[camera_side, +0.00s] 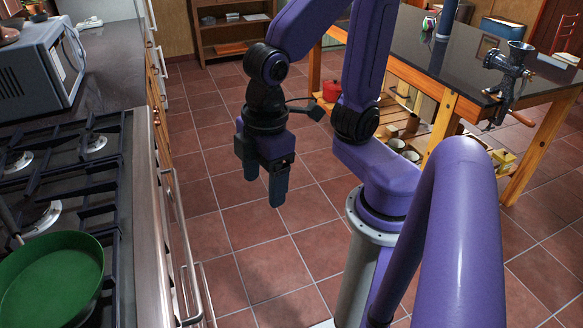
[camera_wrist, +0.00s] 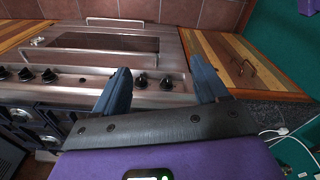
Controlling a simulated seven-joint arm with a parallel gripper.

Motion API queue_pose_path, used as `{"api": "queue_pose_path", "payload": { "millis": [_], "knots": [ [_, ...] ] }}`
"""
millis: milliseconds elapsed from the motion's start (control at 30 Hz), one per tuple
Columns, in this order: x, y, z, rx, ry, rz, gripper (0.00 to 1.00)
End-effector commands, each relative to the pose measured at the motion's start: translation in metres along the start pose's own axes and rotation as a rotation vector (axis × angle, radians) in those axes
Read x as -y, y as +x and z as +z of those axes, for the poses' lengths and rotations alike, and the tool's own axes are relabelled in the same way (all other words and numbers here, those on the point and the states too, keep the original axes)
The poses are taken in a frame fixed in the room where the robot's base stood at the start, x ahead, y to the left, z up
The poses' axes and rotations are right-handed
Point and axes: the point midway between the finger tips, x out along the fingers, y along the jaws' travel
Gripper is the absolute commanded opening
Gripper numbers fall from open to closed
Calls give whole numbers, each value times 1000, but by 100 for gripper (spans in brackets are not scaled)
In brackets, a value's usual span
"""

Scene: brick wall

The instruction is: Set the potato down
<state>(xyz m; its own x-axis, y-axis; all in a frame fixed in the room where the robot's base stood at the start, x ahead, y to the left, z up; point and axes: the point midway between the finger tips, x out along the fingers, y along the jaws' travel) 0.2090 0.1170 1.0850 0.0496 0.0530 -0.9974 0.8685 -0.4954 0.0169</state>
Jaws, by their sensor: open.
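I see no potato in either view. My gripper (camera_side: 264,187) hangs over the tiled floor, between the stove on the left and the dark-topped table on the right. Its two blue fingers point down, apart, with nothing visible between them. In the wrist view the fingers (camera_wrist: 160,78) are spread, with the steel oven front behind the gap.
The stove (camera_side: 108,180) holds a green pan (camera_side: 50,285). A microwave (camera_side: 40,75) stands on the counter behind. At right, a table (camera_side: 450,75) carries a metal grinder (camera_side: 510,75); a red pot (camera_side: 331,90) is on its lower shelf. Floor below my gripper is clear.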

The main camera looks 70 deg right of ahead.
Motion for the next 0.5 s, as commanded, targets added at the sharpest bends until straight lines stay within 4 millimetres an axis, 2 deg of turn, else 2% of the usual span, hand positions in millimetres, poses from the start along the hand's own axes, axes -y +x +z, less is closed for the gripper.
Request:
{"api": "queue_pose_path", "payload": {
  "millis": [33, 100, 200, 300, 500],
  "knots": [
    [1, 1, 22, 8, -7, -5, 73],
    [3, 4, 45, 20, -21, -12, 73],
    [6, 6, 68, 33, -36, -17, 73],
    [8, 8, 78, 39, -44, -20, 73],
    [8, 8, 79, 41, -46, -21, 73]
  ]
}}
